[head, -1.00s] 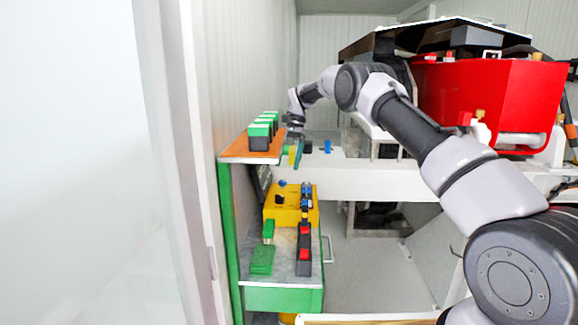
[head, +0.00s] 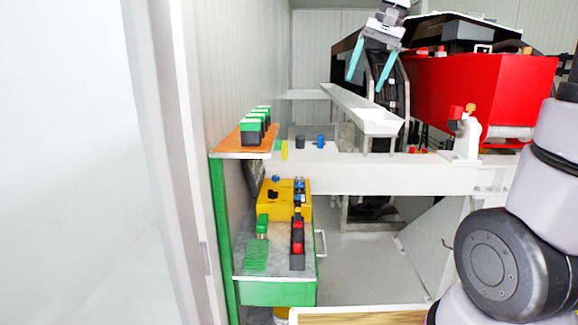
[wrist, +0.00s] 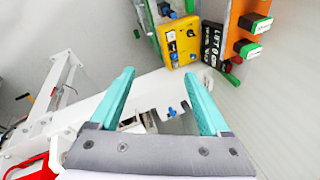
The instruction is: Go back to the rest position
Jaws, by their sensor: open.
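My gripper (head: 371,66) is raised high near the top of the head view, in front of the dark machinery beside the red housing. Its two teal fingers are spread apart with nothing between them. The wrist view shows the same open fingers (wrist: 160,103) with white beam and floor beyond them. My arm rises at the right edge of the head view; its middle part is out of the picture.
A green bench (head: 278,292) holds a yellow control box (head: 284,205). Green-topped black blocks (head: 252,131) stand on an orange shelf (head: 232,144). A white beam (head: 400,177) crosses behind. The red housing (head: 480,92) stands right.

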